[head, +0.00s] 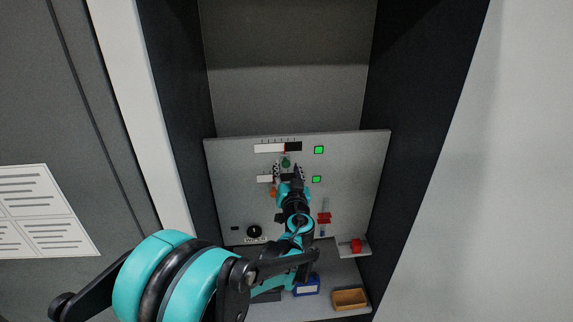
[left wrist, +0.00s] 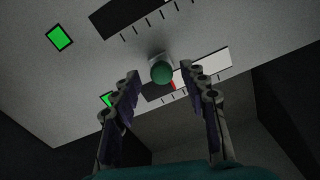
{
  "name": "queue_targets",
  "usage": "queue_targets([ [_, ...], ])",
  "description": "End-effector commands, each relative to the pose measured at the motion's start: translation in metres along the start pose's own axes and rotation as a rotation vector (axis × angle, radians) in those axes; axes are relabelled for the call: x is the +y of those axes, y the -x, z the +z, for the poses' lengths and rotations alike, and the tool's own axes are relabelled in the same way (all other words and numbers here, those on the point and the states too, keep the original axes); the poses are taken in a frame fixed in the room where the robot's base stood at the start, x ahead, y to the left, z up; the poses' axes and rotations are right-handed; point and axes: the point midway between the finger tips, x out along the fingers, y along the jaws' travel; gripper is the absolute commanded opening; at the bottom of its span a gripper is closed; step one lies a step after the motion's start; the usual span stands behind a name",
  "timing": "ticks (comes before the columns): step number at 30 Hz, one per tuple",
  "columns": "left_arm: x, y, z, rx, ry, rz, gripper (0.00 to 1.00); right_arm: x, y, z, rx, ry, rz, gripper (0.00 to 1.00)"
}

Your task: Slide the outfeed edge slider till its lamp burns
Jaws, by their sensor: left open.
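A grey control panel (head: 350,205) carries two slider scales. The upper scale (head: 270,148) has a white and a black part and a red mark; its square lamp (head: 319,150) shows green. The lower scale (head: 264,179) is partly covered by my arm, and its lamp (head: 317,179) shows green too. No readable label tells which slider is the outfeed edge. My right gripper is out of view.
A black dial (head: 254,232) is at the panel's lower left. A red part (head: 324,218) is at the right, with a red block (head: 356,246) on a small shelf. A blue bin (head: 306,287) and an orange tray (head: 349,299) stand below. Dark walls flank the recess.

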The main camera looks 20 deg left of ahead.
Motion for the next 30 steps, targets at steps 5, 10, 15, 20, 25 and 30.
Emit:
queue_targets([
  [5, 0.001, 0.042, 0.0, 0.001, 0.0, 0.004, 0.44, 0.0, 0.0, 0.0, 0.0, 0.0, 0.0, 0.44],
  [10, 0.001, 0.071, 0.0, 0.001, -0.001, 0.002, 0.44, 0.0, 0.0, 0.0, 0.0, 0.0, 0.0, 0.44],
  [15, 0.0, 0.085, 0.0, 0.0, -0.001, 0.0, 0.44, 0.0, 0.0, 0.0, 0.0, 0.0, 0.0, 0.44],
  [20, 0.0, 0.086, 0.0, 0.0, -0.001, 0.0, 0.44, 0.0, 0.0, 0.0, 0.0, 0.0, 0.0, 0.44],
  [25, 0.0, 0.086, 0.0, 0.0, -0.001, 0.0, 0.44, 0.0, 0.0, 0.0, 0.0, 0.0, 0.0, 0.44],
  [30, 0.0, 0.086, 0.001, -0.001, -0.001, 0.0, 0.44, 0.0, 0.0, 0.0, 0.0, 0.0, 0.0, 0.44],
])
